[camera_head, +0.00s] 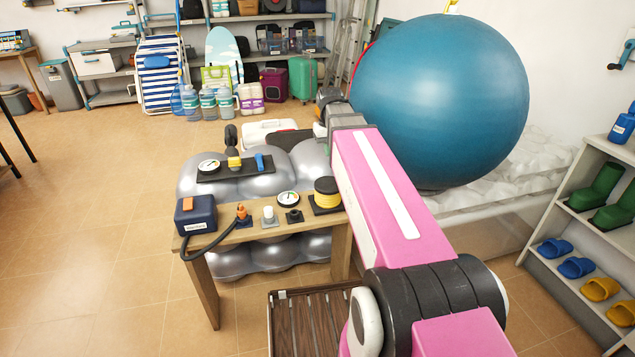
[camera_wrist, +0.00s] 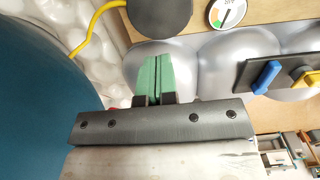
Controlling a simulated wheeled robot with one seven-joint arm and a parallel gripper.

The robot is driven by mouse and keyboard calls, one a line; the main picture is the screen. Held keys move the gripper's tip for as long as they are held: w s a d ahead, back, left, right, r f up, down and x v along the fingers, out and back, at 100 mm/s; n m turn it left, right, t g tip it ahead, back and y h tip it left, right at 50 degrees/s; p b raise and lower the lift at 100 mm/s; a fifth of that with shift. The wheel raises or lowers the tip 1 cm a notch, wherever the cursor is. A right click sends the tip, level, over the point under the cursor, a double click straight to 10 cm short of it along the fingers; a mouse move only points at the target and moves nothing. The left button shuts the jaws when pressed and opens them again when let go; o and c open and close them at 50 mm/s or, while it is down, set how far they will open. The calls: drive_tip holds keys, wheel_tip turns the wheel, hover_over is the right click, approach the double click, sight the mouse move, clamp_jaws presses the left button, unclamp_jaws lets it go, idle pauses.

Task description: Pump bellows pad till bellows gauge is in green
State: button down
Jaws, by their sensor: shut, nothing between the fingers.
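The bellows pad (camera_head: 327,186) is a round black disc on a yellow body at the right end of a wooden bench. In the wrist view, the pad (camera_wrist: 160,16) shows at the top edge, with a yellow hose leading off left. A round gauge (camera_head: 288,198) with a white face stands beside it. In the wrist view this gauge (camera_wrist: 227,12) is partly cut off; green and red marks show, but I cannot tell its needle reading surely. My gripper (camera_wrist: 152,62) has green fingers pressed together, empty, apart from the pad, over silver cushions.
The bench (camera_head: 215,232) also carries a navy box (camera_head: 195,216) with a hose. Silver inflated cushions (camera_head: 262,184) bear a dark panel with another gauge (camera_head: 208,166). A big blue ball (camera_head: 440,100) stands right of my arm. Floor at left is clear.

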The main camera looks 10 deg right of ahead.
sight(329, 183)
drive_tip(key=r, duration=0.2)
drive_tip(key=shift+s+d+r, duration=0.1)
drive_tip(key=shift+d+r, duration=0.1)
drive_tip(key=shift+r, duration=0.1)
drive_tip(key=shift+f, duration=0.15)
wheel_tip(329, 183, down, 14)
drive_tip(key=shift+r, duration=0.15)
idle(0.5)
idle(0.3)
drive_tip(key=shift+f, duration=2.35)
drive_tip(key=shift+r, duration=0.1)
wheel_tip(329, 183, up, 14)
